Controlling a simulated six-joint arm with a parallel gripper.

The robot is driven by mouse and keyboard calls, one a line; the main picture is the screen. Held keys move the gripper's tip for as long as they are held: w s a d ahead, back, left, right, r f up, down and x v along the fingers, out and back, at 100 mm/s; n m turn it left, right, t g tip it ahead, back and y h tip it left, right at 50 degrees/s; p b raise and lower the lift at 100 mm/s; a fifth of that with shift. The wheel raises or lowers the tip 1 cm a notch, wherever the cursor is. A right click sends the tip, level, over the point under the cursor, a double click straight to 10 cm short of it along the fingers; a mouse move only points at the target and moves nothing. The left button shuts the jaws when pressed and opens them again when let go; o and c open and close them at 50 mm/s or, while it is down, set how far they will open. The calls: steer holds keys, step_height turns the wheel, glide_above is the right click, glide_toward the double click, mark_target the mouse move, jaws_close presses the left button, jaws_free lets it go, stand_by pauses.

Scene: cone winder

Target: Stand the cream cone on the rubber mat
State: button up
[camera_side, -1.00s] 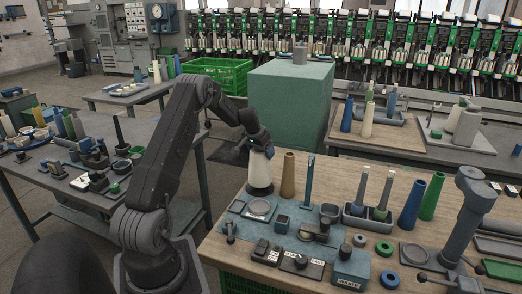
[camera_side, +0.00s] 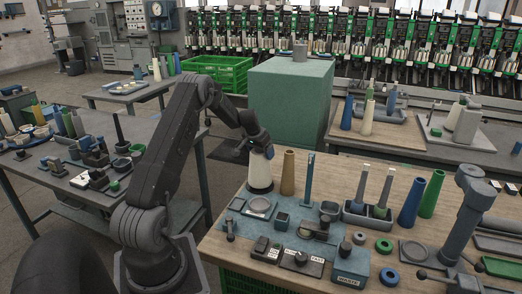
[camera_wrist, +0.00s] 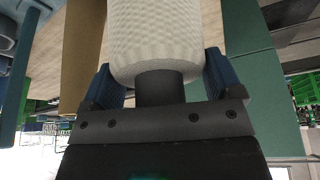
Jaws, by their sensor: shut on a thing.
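The cream cone (camera_side: 260,174), with a dark band at its base, is upright at the back left of the wooden table. My gripper (camera_side: 260,151) is above it, shut on its upper end. In the wrist view the cone's pale textured winding (camera_wrist: 155,35) lies between the blue finger pads of my gripper (camera_wrist: 160,85), with a dark narrow neck towards the palm. A blue-grey mat (camera_side: 283,240) lies in front of the cone under several small items. I cannot tell whether the cone's base touches the surface below it.
A tan cone (camera_side: 288,172) stands close to the right of the cream cone, with a thin blue upright (camera_side: 309,180) beyond it. Blue (camera_side: 411,203) and green (camera_side: 432,194) cones stand further right. A large green block (camera_side: 290,105) rises behind the table.

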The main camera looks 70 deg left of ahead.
steer(key=o, duration=0.7)
steer(key=v, duration=1.4)
